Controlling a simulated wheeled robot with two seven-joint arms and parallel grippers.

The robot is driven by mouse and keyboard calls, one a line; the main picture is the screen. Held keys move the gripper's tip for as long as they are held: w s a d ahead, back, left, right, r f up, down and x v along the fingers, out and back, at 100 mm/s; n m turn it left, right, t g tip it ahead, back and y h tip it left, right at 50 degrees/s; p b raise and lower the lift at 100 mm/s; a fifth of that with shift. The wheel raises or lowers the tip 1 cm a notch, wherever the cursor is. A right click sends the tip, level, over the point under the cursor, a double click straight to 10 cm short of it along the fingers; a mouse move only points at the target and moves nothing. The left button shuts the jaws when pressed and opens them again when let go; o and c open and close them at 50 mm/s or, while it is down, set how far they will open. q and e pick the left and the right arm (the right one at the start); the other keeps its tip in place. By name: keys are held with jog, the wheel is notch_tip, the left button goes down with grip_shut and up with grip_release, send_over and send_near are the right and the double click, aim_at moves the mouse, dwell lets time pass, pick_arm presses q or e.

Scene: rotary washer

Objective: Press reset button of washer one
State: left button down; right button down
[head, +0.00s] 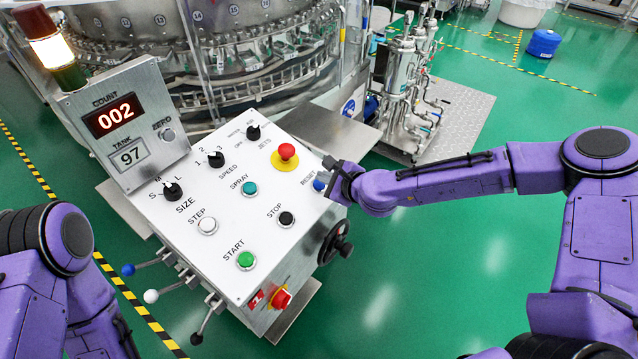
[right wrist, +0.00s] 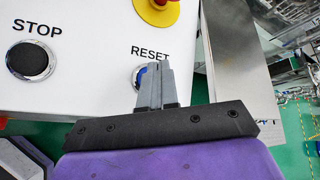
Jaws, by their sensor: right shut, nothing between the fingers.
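The washer's white sloped control panel (head: 195,250) stands in the middle of the head view. Its blue RESET button (head: 320,185) is at the panel's right edge, by the RESET label. My right gripper (head: 333,177) is shut and empty, with its fingertips right at the button. In the right wrist view the closed fingertips (right wrist: 157,66) cover most of the blue button (right wrist: 141,74); part of its ring shows at the left. I cannot tell whether they touch or press it. My left arm is at the lower left; its gripper is out of view.
A red emergency knob (head: 286,151) sits just up-left of RESET, with the black STOP button (head: 286,219) below. A black handwheel (head: 336,242) sticks out at the panel's right side. The count display (head: 113,116) reads 002.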

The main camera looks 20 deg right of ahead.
jog(key=shift+f, duration=0.1)
dwell(0.8)
jog(key=shift+w+a+f+b, duration=0.1)
jog(key=shift+w+f+b, duration=0.1)
jog(key=shift+f+b, duration=0.25)
jog(key=shift+f+b, duration=0.3)
jog(key=shift+b, duration=0.25)
dwell(0.3)
dwell(0.4)
jog(key=shift+s+r+p, duration=0.15)
jog(key=shift+r+p, duration=0.5)
jog(key=shift+r, duration=0.15)
jog(key=r+p, duration=0.3)
jog(key=s+d+r+p, duration=0.1)
jog(key=r, duration=0.1)
jog(key=shift+f, duration=0.1)
